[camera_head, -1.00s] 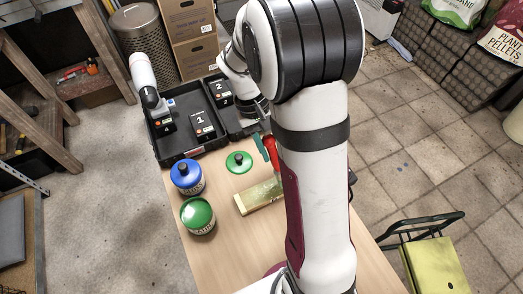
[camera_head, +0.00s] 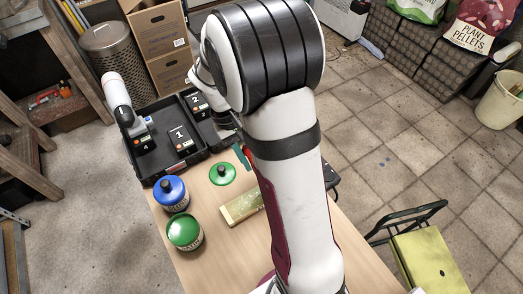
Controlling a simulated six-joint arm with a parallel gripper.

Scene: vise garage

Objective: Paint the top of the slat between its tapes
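The slat (camera_head: 242,206) lies on the wooden table (camera_head: 218,264). It is pale wood with a yellow-green top, and my arm covers its right end; its tapes cannot be made out. An open-looking or lidded green-topped paint can (camera_head: 185,231) and a blue-topped can (camera_head: 171,192) stand left of it. A green lid (camera_head: 222,174) with a dark knob lies behind the slat. A teal and red object (camera_head: 244,157), perhaps a brush, shows beside my arm, mostly hidden. My gripper's fingers are hidden behind my arm, so its state and hold do not show.
A black tray (camera_head: 147,174) with boxes numbered 1 and 2 sits at the table's back. A metal bin (camera_head: 116,58) and cardboard boxes (camera_head: 160,45) stand behind it. A yellow-green object on a dark frame (camera_head: 432,262) is at right. The table's front left is clear.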

